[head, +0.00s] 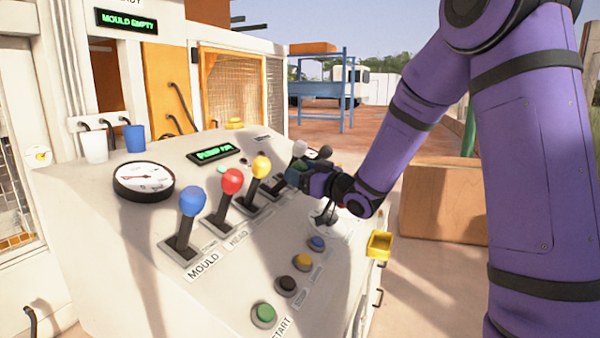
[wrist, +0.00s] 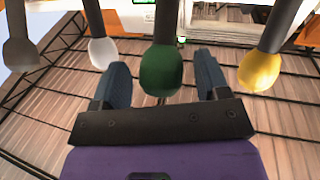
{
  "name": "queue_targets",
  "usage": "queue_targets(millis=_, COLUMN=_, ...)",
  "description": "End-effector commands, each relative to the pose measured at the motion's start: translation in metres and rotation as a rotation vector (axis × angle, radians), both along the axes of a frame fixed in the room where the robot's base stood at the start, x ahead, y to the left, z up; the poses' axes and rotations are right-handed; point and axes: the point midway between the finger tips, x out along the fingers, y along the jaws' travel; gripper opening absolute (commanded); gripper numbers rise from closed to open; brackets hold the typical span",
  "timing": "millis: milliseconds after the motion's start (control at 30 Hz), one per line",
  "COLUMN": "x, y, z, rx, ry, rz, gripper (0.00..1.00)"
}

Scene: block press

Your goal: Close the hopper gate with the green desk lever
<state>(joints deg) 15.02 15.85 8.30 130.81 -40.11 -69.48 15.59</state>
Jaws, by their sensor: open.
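The green lever knob (wrist: 161,72) hangs in the middle of the wrist view, on a dark stem. My gripper (wrist: 164,80) is open, with one blue-grey finger on each side of the knob. A gap shows on both sides, so the fingers do not appear to grip it. In the head view, my gripper (head: 296,178) is over the lever row, just beyond the yellow lever, and hides most of the green lever there. The hopper gate cannot be made out for certain.
The yellow lever (head: 261,168) and white lever (head: 299,149) flank the green one closely. The red lever (head: 232,182) and blue lever (head: 191,203) stand nearer. A dark lever (wrist: 20,50) is beyond the white one. Several buttons, a gauge (head: 144,178) and two cups are on the desk.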

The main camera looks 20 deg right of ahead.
Motion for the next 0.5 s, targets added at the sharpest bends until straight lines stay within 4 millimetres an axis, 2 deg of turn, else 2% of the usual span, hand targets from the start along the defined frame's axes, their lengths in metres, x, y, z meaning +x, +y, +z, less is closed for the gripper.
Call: queue_targets(millis=500, x=-0.074, y=-0.044, z=-0.011, rx=0.000, ry=0.001, rz=-0.002, gripper=0.69)
